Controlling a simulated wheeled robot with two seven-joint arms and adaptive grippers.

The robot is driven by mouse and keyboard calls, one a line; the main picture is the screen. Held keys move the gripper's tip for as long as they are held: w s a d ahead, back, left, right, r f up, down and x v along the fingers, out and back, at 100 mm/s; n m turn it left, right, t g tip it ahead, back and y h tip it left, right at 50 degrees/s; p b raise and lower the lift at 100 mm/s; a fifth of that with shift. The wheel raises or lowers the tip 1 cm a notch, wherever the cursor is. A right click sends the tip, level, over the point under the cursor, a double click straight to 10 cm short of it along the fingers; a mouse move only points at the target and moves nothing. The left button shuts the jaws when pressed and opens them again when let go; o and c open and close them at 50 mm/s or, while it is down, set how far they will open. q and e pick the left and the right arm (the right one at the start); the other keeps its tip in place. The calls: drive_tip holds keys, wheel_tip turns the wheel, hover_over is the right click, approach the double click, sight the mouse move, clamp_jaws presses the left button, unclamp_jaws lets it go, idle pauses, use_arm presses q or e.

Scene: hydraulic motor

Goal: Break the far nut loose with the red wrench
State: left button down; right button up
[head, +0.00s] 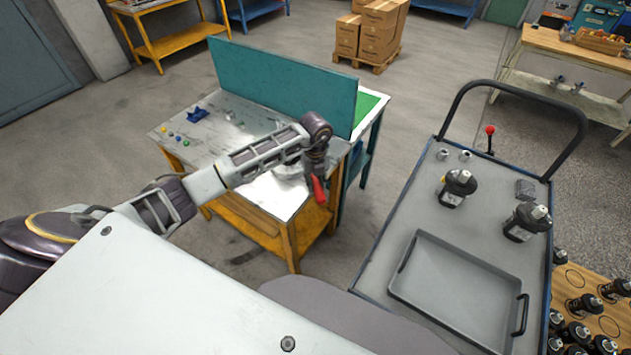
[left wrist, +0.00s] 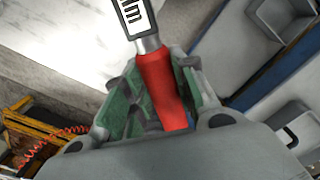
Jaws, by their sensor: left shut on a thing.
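The red wrench shows its red handle (head: 318,190) below my left gripper (head: 316,165), over the right front part of the metal-topped workbench (head: 235,125). In the left wrist view the red handle (left wrist: 163,85) lies between the green-padded fingers of my left gripper (left wrist: 152,92), which is shut on it. A grey shank with a white, dark-lettered part (left wrist: 138,18) runs out of the top of that view, so the wrench's head is not seen there. A pale metal part (head: 290,170) on the bench is mostly hidden by my arm. I cannot make out the far nut.
A teal panel (head: 285,82) stands upright along the workbench's back right side. Small coloured knobs (head: 178,136) and a blue piece (head: 197,114) lie on its left. A grey trolley (head: 405,205) with black motors (head: 458,188) and a tray (head: 455,290) stands to the right.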

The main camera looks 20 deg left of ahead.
use_arm(q)
drive_tip(key=shift+w+d+f+n+b, duration=0.25)
drive_tip(key=shift+w+d+n, duration=0.25)
drive_tip(key=shift+d+n, duration=0.15)
drive_tip(key=shift+w+d+f+n+b, duration=0.1)
drive_tip(key=shift+w+d+f+n, duration=0.1)
drive_tip(key=shift+w+d+n, duration=0.45)
idle(0.9)
drive_tip(key=shift+w+d+n+b, duration=0.25)
drive_tip(key=shift+w+d+n, duration=0.25)
drive_tip(key=shift+w, duration=0.2)
drive_tip(key=shift+w+d+n+b, duration=0.25)
drive_tip(key=shift+w+d+n, duration=0.25)
drive_tip(key=shift+w, duration=0.2)
idle(0.8)
drive_tip(key=shift+w+d+n+b, duration=0.25)
drive_tip(key=shift+w+n, duration=0.15)
drive_tip(key=shift+w, duration=0.15)
drive_tip(key=shift+w+d+n+b, duration=0.25)
drive_tip(key=shift+w+n, duration=0.15)
drive_tip(key=shift+w, duration=0.2)
drive_tip(key=shift+w+d+n+b, duration=0.15)
drive_tip(key=shift+w+n+b, duration=0.1)
drive_tip(key=shift+w+n, duration=0.25)
idle(0.7)
